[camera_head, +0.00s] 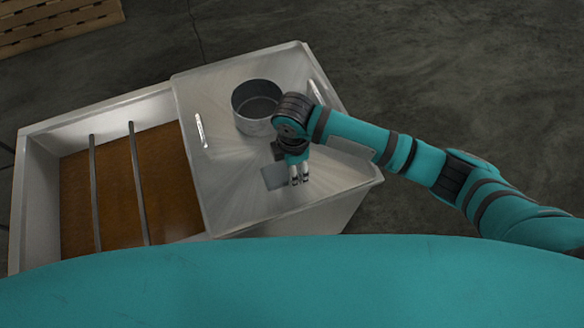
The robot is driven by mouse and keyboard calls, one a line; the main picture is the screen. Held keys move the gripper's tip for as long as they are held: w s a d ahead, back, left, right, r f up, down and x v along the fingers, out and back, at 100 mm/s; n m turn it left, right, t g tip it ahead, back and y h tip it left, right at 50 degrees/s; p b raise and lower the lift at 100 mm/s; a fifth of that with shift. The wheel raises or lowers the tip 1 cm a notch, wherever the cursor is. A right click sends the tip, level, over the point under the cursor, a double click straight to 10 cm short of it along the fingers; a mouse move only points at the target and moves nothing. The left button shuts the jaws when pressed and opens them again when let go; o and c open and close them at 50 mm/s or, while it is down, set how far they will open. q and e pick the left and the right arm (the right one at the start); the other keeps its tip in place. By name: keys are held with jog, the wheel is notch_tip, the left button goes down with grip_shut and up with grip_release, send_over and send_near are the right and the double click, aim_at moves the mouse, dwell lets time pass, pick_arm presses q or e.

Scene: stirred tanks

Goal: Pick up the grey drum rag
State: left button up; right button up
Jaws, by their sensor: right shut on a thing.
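The grey drum rag (273,179) shows as a small flat grey square by the front part of the metal lid. My right gripper (299,181) comes in from the right and points down at the rag's right edge. Its fingers are shut on the rag. The gripper and wrist hide part of the rag's edge, and I cannot tell whether the rag is clear of the lid. My left gripper is not in view.
The metal lid (232,205) with two handles covers the right part of a pale tank (95,108). The open left part shows brown contents and two bars (138,180). A round grey pot (254,122) stands on the lid behind my right wrist. A wooden pallet (55,22) lies far left.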

jog(key=s+d+r, duration=0.1)
jog(key=s+d, duration=0.3)
jog(key=s, duration=1.1)
jog(key=shift+b, duration=0.35)
jog(key=shift+d, duration=0.1)
